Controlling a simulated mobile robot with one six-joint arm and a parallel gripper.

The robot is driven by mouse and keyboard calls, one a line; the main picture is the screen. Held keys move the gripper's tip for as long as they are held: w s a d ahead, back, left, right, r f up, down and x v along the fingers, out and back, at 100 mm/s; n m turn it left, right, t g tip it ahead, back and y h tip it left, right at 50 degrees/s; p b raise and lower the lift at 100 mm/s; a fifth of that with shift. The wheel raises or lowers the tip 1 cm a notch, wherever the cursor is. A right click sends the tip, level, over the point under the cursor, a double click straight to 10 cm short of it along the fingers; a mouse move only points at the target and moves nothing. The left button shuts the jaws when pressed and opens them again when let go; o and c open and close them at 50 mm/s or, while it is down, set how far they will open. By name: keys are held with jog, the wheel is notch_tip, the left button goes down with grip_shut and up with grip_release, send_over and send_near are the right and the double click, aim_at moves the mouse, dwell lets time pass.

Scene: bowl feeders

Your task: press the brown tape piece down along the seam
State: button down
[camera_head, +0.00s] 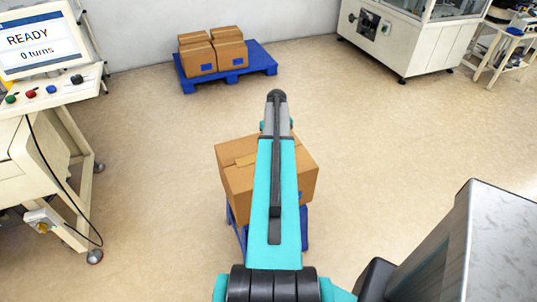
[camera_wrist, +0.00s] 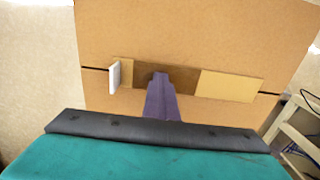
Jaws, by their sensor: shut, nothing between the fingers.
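A cardboard box (camera_head: 238,180) stands on a blue stand (camera_head: 304,232), partly hidden behind my arm in the head view. In the wrist view the box top (camera_wrist: 190,30) fills the middle, with a dark seam line across it. A strip lies along the seam: a dark brown tape piece (camera_wrist: 185,80) in the middle, with lighter tan stretches (camera_wrist: 230,86) at both ends. My gripper (camera_wrist: 160,76) is shut and empty, its tips over the left part of the brown piece. I cannot tell whether they touch it. The head view hides the gripper behind my arm.
A small white piece (camera_wrist: 114,75) stands up at the strip's left end. A blue pallet with boxes (camera_head: 262,58) is at the back. A desk with a screen (camera_head: 38,40) stands left, a white machine (camera_head: 390,45) back right. Open floor surrounds the box.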

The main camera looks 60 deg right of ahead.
jog(key=shift+w+a, duration=0.35)
jog(key=shift+a, duration=0.1)
jog(key=shift+w+a+f, duration=0.1)
jog(key=shift+w+a, duration=0.3)
jog(key=shift+a, duration=0.2)
jog(key=shift+w+a+f, duration=0.1)
jog(key=shift+w+a, duration=0.3)
jog(key=shift+a, duration=0.15)
jog(key=shift+a, duration=0.1)
jog(key=shift+w+a, duration=0.1)
jog(key=shift+w+a+r, duration=0.15)
jog(key=shift+w+a, duration=0.6)
jog(key=shift+a, duration=0.2)
jog(key=shift+w+a+r, duration=0.15)
jog(key=shift+w+a, duration=0.65)
jog(key=shift+a, duration=0.2)
